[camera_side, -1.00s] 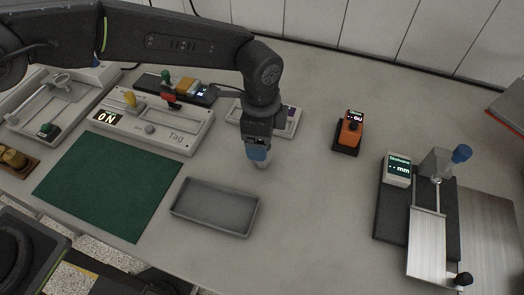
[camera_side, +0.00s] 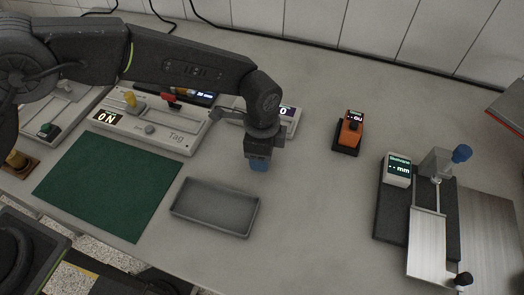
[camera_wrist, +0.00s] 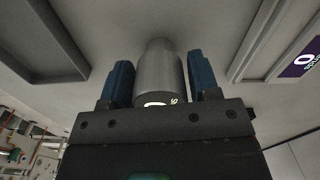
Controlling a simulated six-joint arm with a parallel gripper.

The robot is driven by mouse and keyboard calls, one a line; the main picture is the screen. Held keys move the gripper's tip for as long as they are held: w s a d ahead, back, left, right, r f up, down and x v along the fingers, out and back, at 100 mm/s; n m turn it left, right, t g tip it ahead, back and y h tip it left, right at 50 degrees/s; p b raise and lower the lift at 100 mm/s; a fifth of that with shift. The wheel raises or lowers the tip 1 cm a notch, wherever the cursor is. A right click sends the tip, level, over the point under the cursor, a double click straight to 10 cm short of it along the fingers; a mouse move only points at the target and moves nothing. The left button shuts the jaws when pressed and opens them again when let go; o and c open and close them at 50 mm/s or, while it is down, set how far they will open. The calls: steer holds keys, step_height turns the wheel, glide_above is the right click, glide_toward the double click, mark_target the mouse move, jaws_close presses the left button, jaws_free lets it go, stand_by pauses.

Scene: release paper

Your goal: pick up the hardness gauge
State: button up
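A silver metal cylinder with a small round display on its top stands upright on the grey table; I take it for the hardness gauge (camera_wrist: 158,75), shown in the wrist view. My gripper (camera_side: 258,166) points down in the side view, low over the table behind the grey tray. In the wrist view the blue fingers of my gripper (camera_wrist: 160,82) stand on either side of the cylinder, with narrow gaps that look open. In the side view the fingers hide the cylinder.
A grey tray (camera_side: 190,213) lies in front of my gripper, and a green mat (camera_side: 105,187) to its left. A white device (camera_side: 291,126) stands just behind. An orange meter (camera_side: 350,132) and a thickness gauge stand (camera_side: 397,170) are to the right. Bare table lies between.

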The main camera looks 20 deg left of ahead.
steer(key=c, duration=0.7)
steer(key=shift+r, duration=0.1)
steer(key=shift+r, duration=0.55)
steer(key=r, duration=0.1)
steer(key=a+r, duration=0.1)
steer(key=r, duration=0.1)
steer(key=shift+w+r, duration=0.2)
steer(key=shift+r, duration=0.1)
steer(key=a+r, duration=0.2)
steer(key=a, duration=0.1)
steer(key=w+a+r, duration=0.1)
steer(key=a+r, duration=0.1)
steer(key=a, duration=0.2)
steer(key=a+r, duration=0.2)
steer(key=a, duration=0.1)
steer(key=shift+w+a, duration=0.25)
steer(key=shift+w, duration=0.15)
